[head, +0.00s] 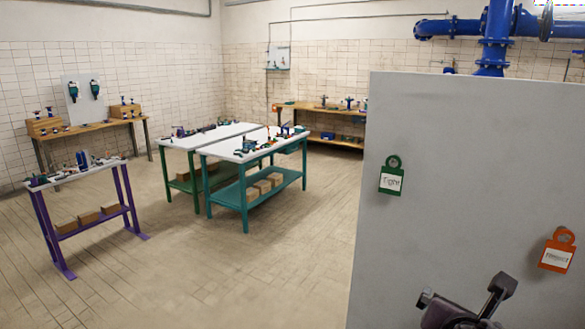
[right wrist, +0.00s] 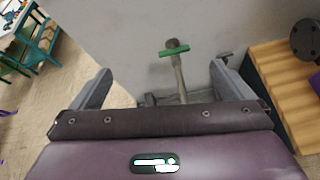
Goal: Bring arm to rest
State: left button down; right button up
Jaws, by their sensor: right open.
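My right gripper (head: 468,303) shows at the lower right of the head view, in front of a large grey panel (head: 440,190). In the right wrist view the right gripper (right wrist: 165,82) has its two grey fingers spread wide apart, with nothing held between them. Beyond the fingers, a grey rod with a green crosspiece (right wrist: 174,52) stands near the grey panel (right wrist: 130,40). I cannot tell how far it is from the fingertips. My left gripper shows in neither view.
A green tag (head: 392,178) and an orange tag (head: 557,250) hang on the panel. Purple (head: 75,172) and teal-legged (head: 250,150) tables stand at the left with open floor around them. A wooden slatted surface (right wrist: 285,85) lies right of the gripper in the wrist view.

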jog(key=s+a+f+m+g+y, duration=0.35)
jog(key=s+f+m, duration=0.35)
jog(key=f+m, duration=0.5)
jog(key=s+a+f+m+g+y, duration=0.4)
jog(key=s+f+m, duration=0.5)
jog(key=m, duration=0.5)
notch_tip(320, 180, down, 39)
jog(key=b, duration=1)
pick_arm(q)
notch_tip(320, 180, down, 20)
jog(key=b, duration=1)
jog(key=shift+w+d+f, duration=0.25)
pick_arm(e)
jog(key=s+d+f, duration=0.1)
jog(key=s+f, duration=0.5)
jog(key=f, duration=0.4)
jog(key=s+d+f+g, duration=0.1)
jog(key=s+f, duration=0.6)
jog(key=f, duration=0.3)
jog(key=s+d+f+g+h, duration=0.1)
jog(key=s+f, duration=0.6)
jog(key=f, duration=0.3)
jog(key=shift+f+n, duration=0.4)
